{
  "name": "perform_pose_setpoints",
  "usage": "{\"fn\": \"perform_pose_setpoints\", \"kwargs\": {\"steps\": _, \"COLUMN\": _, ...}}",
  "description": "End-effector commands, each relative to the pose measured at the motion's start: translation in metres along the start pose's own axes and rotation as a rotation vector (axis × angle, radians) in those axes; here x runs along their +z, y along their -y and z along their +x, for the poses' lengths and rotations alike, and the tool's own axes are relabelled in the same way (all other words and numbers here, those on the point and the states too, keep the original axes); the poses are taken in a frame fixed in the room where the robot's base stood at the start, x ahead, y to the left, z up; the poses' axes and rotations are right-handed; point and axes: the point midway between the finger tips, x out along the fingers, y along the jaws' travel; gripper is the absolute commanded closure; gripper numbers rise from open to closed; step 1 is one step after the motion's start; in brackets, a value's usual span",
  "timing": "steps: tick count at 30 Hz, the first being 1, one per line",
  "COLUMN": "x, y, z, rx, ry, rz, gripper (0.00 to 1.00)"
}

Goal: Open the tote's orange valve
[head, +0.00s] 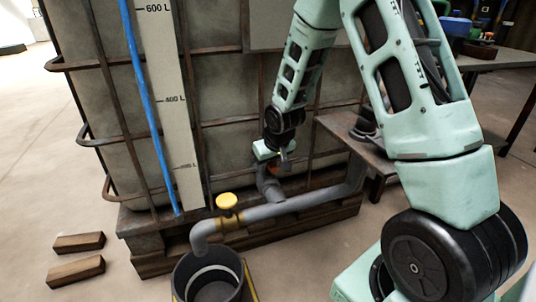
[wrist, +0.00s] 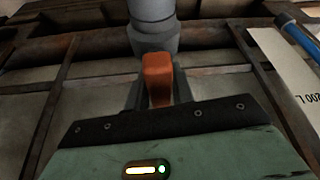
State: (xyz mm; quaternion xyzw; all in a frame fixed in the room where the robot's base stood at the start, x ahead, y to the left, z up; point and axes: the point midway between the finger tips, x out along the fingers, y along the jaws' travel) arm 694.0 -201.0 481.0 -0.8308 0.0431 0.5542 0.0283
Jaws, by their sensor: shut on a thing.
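The caged tote (head: 230,140) stands on a wooden pallet, with a grey outlet pipe low on its front. The orange valve handle (wrist: 157,78) shows in the wrist view, just below a grey pipe fitting (wrist: 152,35). My gripper (wrist: 158,98) is shut on the orange handle, a dark finger on each side of it. In the head view my gripper (head: 271,152) is at the tote's outlet; only a little orange shows beneath it, and most of the valve is hidden.
A yellow valve (head: 227,201) sits on the grey pipe (head: 270,211), which bends down over a dark bucket (head: 212,278). Two wooden blocks (head: 78,242) lie on the floor at left. A table (head: 500,62) with items stands at right. The floor at left is mostly clear.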

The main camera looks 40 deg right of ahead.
Motion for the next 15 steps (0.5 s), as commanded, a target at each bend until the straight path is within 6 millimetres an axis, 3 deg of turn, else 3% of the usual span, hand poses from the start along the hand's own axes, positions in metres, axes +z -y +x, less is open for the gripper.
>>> {"fn": "perform_pose_setpoints", "kwargs": {"steps": 1, "x": -0.0041, "y": 0.0029, "z": -0.0081, "rx": -0.023, "ry": -0.001, "rz": -0.042, "gripper": 0.98}}
{"fn": "perform_pose_setpoints", "kwargs": {"steps": 15, "x": -0.0029, "y": 0.0048, "z": -0.0044, "rx": -0.142, "ry": -0.006, "rz": -0.335, "gripper": 0.86}}
